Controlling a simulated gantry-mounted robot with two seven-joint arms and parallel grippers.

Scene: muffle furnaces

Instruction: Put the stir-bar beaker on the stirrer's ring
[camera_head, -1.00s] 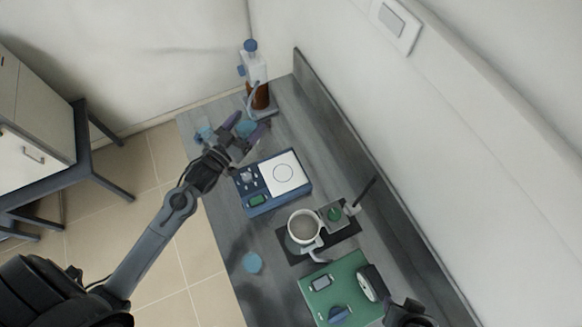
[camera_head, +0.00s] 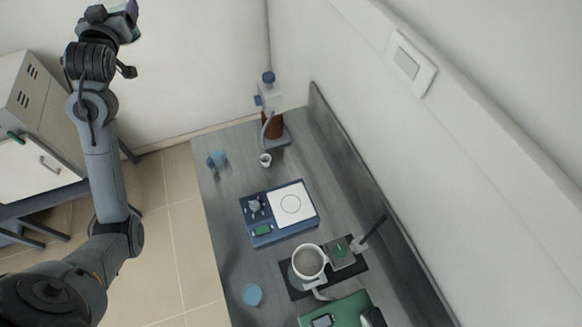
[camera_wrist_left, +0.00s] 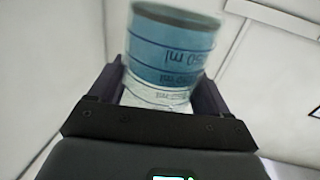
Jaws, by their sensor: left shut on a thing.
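My left gripper (camera_head: 122,14) is raised at the top left of the head view, away from the bench. In the left wrist view it is shut on a clear beaker (camera_wrist_left: 172,55) with blue liquid and printed volume marks; no stir bar can be made out in it. The stirrer (camera_head: 258,228) is a blue box with knobs and a white top plate on the bench. The dark ring (camera_head: 290,204) is drawn on that plate, and nothing stands on it. My right gripper is not in view.
A white mug-like vessel (camera_head: 309,262), blue disc-like item (camera_head: 253,295) and green device (camera_head: 340,308) lie nearer.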

